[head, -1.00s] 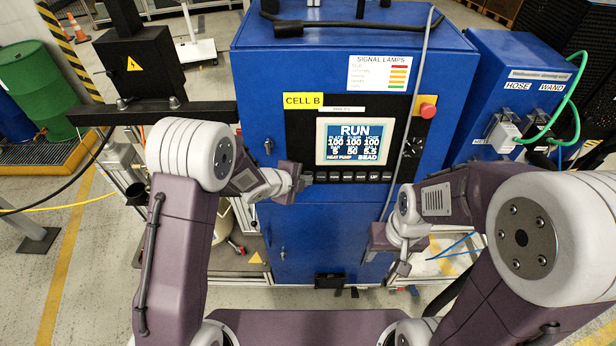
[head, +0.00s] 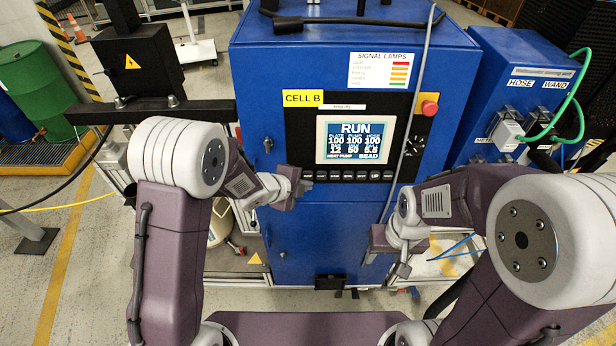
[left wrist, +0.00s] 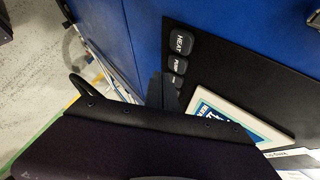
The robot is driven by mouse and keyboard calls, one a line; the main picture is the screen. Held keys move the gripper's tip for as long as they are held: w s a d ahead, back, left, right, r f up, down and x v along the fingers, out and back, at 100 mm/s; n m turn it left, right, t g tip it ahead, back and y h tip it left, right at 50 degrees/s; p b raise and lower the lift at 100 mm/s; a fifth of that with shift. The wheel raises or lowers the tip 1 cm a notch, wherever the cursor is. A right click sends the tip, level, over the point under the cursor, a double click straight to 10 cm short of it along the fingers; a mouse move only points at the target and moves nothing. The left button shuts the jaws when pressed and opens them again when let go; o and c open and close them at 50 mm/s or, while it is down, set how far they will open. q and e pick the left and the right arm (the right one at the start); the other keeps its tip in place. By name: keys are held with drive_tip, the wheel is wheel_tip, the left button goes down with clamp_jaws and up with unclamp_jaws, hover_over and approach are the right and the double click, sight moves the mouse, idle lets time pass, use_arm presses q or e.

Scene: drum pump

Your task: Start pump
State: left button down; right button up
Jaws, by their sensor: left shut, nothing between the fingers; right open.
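The blue control cabinet (head: 258,120) has a black panel with a lit screen (head: 356,140) reading RUN, with HEAT PUMP and BEAD along its bottom. A row of dark buttons (head: 347,176) runs below the screen. In the left wrist view I read the HEAT button (left wrist: 180,43) and the PUMP button (left wrist: 179,66); a further button is partly hidden by my finger. My left gripper (head: 303,186) is shut and empty, close to the row's left end; its fingers (left wrist: 163,92) also show beside these buttons. I cannot tell whether it touches. My right gripper (head: 402,269) is open, low before the cabinet's right side.
A red stop knob on a yellow base (head: 429,108) sits right of the screen. A grey cable (head: 413,110) hangs down the cabinet front. A blue unit (head: 520,85) with HOSE and WAND labels and a green hose stands at right. A green drum (head: 37,85) stands far left.

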use_arm(q)
drive_tip(key=s, duration=0.2)
drive_tip(key=s+b, duration=0.1)
drive_tip(key=s, duration=0.1)
drive_tip(key=shift+s+r, duration=0.1)
drive_tip(key=shift+r, duration=0.3)
idle(0.4)
drive_tip(key=s+a+f+n+y+b, duration=0.2)
drive_tip(key=a+n+y+b, duration=0.1)
drive_tip(key=a+n, duration=0.4)
drive_tip(key=s+a+f+n+y+b, duration=0.1)
drive_tip(key=s+a+n+y+b, duration=0.25)
drive_tip(key=a, duration=0.55)
drive_tip(key=s+f+n+g, duration=0.2)
drive_tip(key=s+n+g, duration=0.1)
drive_tip(key=s+n, duration=0.3)
drive_tip(key=s+a+f+n+g, duration=0.1)
drive_tip(key=s+f+n+g, duration=0.1)
drive_tip(key=s+n, duration=0.4)
drive_tip(key=shift+s+f+n+g, duration=0.15)
drive_tip(key=shift+n+g, duration=0.2)
drive_tip(key=shift+g, duration=0.35)
